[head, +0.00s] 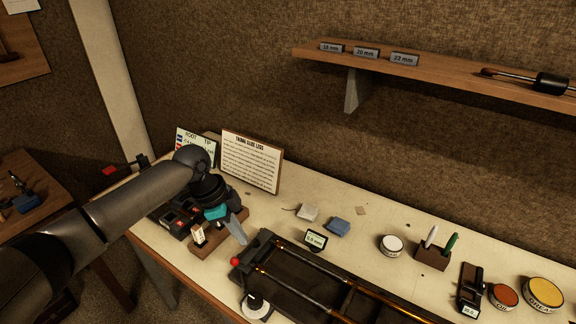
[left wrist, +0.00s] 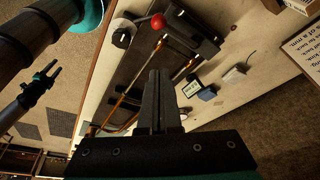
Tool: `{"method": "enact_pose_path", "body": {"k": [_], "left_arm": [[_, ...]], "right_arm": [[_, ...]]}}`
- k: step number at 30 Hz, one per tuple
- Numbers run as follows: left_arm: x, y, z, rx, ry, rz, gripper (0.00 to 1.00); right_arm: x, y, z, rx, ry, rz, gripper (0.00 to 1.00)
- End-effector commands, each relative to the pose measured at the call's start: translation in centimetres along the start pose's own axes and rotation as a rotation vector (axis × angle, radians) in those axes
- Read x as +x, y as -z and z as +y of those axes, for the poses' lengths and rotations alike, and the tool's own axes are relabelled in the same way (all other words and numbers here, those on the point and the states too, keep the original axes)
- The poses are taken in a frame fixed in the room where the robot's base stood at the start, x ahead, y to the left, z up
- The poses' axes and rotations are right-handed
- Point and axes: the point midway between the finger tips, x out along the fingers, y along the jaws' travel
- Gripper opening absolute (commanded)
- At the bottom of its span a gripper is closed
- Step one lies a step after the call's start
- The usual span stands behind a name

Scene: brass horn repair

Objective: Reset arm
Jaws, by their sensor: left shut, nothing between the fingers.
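My left arm comes in from the left in the head view. My left gripper (head: 236,228) points down over the left part of the bench, beside the black case, with its fingers together and nothing between them. In the left wrist view its two dark fingers (left wrist: 160,80) lie side by side, empty. A dark arm end with a teal band and a small forked tip, which looks like my right gripper (left wrist: 48,78), shows at the left of the wrist view, away from the bench. Whether its fingers are open is too small to tell.
A black case (head: 290,262) with brass rods and a red knob (head: 234,262) lies near the left gripper. A wooden block (head: 210,245) and a text sign (head: 252,160) stand close by. A white tin (head: 391,245) and pen holder (head: 432,258) stand right. A shelf (head: 440,72) hangs above.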

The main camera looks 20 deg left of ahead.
Motion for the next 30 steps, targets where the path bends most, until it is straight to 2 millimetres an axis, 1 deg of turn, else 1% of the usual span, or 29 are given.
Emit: {"method": "enact_pose_path", "body": {"k": [2,4,5,7,8,12,15,17,18,20,21,24,27,30], "left_arm": [[0.1,0.1,0.1,0.001,-0.001,0.0,0.0],[0.7,0.3,0.7,0.003,-0.007,-0.001,0.0],[1.1,0.5,1.2,0.003,-0.01,-0.004,0.0],[2.5,1.1,2.7,0.003,-0.018,-0.008,0.0],[3.2,1.4,3.6,0.001,-0.02,-0.009,0.0],[6.4,3.1,8.6,-0.034,-0.018,-0.01,0.0],[7.8,4.1,11.9,-0.091,0.002,0.002,0.0],[8.3,4.5,13.8,-0.138,0.017,0.011,0.0],[8.5,4.7,14.9,-0.174,0.031,0.017,0.0],[8.6,4.8,16.5,-0.237,0.052,0.026,0.0],[8.6,4.8,17.4,-0.283,0.068,0.031,0.0],[8.1,4.3,19.6,-0.413,0.114,0.04,0.0],[7.3,3.4,21.1,-0.54,0.162,0.038,0.0],[6.4,2.3,22.2,-0.648,0.204,0.031,0.0]], "right_arm": [[0.0,0.0,0.0,0.0,0.0,0.0,0.5],[0.0,0.0,0.0,0.0,0.0,0.001,0.5],[0.0,0.1,0.0,0.0,0.0,0.001,0.5],[0.0,0.1,0.0,0.0,0.0,0.001,0.5],[0.0,0.1,0.0,0.0,0.0,0.001,0.5],[0.0,0.1,0.0,0.0,0.0,0.002,0.5],[0.0,0.2,0.0,0.0,0.0,0.002,0.5],[0.0,0.2,0.0,0.0,0.0,0.002,0.5],[0.0,0.2,0.0,0.0,0.0,0.002,0.5],[0.0,0.2,0.0,0.0,0.0,0.002,0.5],[0.0,0.2,0.0,0.0,0.0,0.002,0.5],[0.0,0.2,0.0,0.0,0.0,0.002,0.5],[0.0,0.2,0.0,0.0,-0.001,0.002,0.5],[0.0,0.2,0.1,0.0,-0.001,0.002,0.5]]}}
